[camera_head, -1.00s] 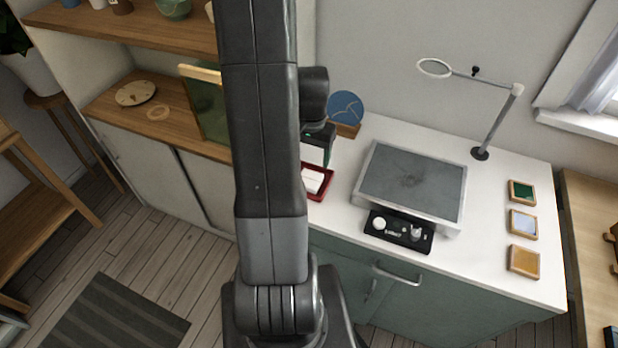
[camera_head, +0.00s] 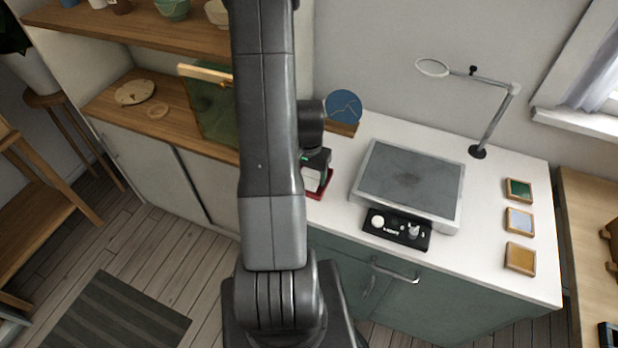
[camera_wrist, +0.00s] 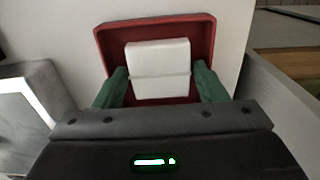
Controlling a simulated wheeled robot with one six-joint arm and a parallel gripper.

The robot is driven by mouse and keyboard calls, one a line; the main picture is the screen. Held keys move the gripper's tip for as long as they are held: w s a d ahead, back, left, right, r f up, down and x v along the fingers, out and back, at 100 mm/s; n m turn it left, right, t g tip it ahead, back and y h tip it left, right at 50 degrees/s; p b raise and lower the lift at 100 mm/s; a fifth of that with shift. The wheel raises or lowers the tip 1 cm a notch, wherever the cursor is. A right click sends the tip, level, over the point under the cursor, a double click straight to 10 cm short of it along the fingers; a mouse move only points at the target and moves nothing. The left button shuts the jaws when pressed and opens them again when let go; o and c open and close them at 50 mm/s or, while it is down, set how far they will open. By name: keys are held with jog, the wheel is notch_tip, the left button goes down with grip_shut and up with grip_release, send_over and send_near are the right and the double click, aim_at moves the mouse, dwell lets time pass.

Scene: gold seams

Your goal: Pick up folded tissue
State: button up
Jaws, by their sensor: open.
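The folded tissue (camera_wrist: 160,58) is a white, thick folded block lying in a red tray (camera_wrist: 205,27) in the wrist view. In the head view the tissue (camera_head: 312,178) is partly covered by my gripper, and the red tray (camera_head: 326,187) sits on the white counter. My gripper (camera_wrist: 158,88) is open in the wrist view. Its two green fingers stand on either side of the tissue's near part, with a small gap at the left and right. The fingertips reach over the tray. I cannot tell exactly how high they are.
A blue disc (camera_head: 344,106) on a wooden stand is behind. Wooden shelves (camera_head: 160,110) stand left.

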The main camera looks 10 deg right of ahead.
aim_at(309, 177)
jog(key=c, duration=0.7)
jog(key=shift+r, duration=0.15)
notch_tip(309, 177, up, 10)
jog(key=shift+b, duration=0.4)
